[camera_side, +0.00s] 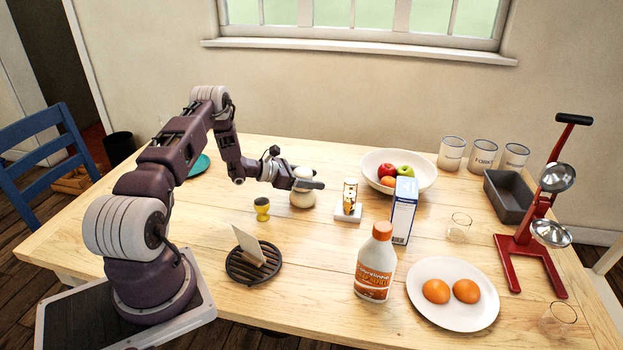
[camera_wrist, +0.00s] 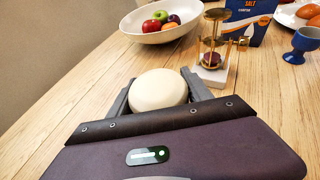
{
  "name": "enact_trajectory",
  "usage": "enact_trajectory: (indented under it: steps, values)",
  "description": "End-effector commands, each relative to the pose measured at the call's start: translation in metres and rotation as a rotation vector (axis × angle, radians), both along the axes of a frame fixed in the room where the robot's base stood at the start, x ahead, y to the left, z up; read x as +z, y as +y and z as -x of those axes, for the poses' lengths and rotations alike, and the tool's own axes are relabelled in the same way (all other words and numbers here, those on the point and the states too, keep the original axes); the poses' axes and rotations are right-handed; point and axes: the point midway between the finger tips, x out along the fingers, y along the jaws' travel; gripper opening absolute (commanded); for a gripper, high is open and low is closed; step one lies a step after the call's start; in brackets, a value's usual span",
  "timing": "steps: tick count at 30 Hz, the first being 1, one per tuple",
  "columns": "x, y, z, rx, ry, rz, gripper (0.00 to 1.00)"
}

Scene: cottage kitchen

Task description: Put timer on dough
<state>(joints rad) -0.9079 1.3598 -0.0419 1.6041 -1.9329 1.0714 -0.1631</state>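A cream, rounded thing (camera_wrist: 158,90) lies between the two fingers of my gripper (camera_wrist: 160,86) in the wrist view. The fingers stand apart at its sides; I cannot tell whether they grip it. In the side view, pale rounded parts show above and below my gripper (camera_side: 312,184); the lower one (camera_side: 303,200) looks like dough on the table. I cannot tell whether they are one piece. A brass-framed thing on a white base, perhaps a sand timer (camera_side: 350,195), stands just right of my gripper. It also shows in the wrist view (camera_wrist: 217,52).
A fruit bowl (camera_side: 428,171) stands behind. A salt box (camera_side: 403,211), a white bottle (camera_side: 375,265) and a plate (camera_side: 451,318) with two eggs are to the right.

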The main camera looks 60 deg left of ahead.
Motion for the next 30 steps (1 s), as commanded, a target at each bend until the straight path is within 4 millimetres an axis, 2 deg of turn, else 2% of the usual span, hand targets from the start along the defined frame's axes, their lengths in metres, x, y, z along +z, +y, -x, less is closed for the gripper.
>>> enact_trajectory:
  steps: [1,3,13,16,24,27,30]
  values:
    - [0.0,0.0,0.0,0.0,0.0,0.0,0.69]
    - [0.0,0.0,0.0,0.0,0.0,0.0,0.77]
    - [0.004,0.001,0.002,0.001,0.0,0.001,0.77]
    - [0.012,0.006,0.02,0.004,0.002,0.0,0.77]
    - [0.039,0.021,0.085,0.004,0.0,0.0,0.77]
    - [0.045,0.024,0.099,0.002,0.001,-0.001,0.77]
    - [0.053,0.022,0.104,-0.015,-0.002,-0.008,0.77]
